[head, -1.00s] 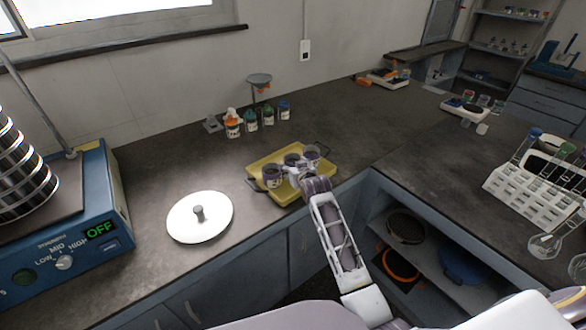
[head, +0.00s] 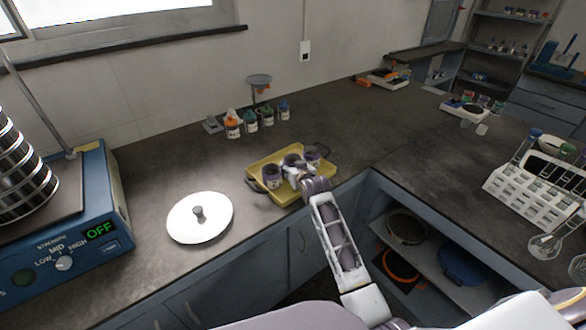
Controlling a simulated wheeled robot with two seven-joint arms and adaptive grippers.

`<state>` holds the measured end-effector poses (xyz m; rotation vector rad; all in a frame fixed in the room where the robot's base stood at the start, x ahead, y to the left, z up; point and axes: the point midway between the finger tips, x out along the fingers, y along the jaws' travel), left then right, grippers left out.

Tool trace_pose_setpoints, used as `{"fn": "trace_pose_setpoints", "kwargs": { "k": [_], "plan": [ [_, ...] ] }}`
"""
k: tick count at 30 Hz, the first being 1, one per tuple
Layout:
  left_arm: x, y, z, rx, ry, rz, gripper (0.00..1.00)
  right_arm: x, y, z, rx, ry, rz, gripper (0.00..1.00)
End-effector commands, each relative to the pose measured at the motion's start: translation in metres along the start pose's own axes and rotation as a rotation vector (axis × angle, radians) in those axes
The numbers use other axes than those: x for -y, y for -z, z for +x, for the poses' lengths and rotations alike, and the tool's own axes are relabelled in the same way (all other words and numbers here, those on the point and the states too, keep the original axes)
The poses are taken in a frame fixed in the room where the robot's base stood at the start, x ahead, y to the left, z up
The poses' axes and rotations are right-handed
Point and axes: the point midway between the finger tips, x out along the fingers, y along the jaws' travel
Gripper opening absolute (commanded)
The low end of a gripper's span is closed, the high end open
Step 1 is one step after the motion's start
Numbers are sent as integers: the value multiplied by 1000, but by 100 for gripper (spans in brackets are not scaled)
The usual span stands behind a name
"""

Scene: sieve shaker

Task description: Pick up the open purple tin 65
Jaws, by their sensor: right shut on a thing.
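Several open purple tins stand in the yellow tray (head: 284,196). One tin (head: 272,175) is at the left, one (head: 292,161) is in the middle behind my gripper, and one (head: 313,154) is at the right. Any number on them is too small to read. My right gripper (head: 294,169) reaches over the tray from the front and is shut on the middle tin, partly covering it. I cannot tell whether that tin is clear of the tray floor. My left gripper is not in view.
The blue shaker (head: 75,235) with a sieve stack (head: 20,175) stands at far left. Several small bottles (head: 251,122) stand behind the tray. A white tube rack (head: 535,195) is at right.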

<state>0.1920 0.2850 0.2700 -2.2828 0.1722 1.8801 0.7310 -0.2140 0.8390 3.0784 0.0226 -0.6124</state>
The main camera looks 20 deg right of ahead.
Motion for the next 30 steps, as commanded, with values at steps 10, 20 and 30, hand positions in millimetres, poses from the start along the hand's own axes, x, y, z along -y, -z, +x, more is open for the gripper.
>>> {"fn": "trace_pose_setpoints", "kwargs": {
  "k": [10,20,30],
  "plan": [
    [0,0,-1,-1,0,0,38,0,12,-4,-3,0,0,32],
    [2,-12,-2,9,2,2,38,0,54,-22,-4,0,0,32],
    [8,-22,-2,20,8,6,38,0,89,-36,-2,0,0,32]
  ]
}}
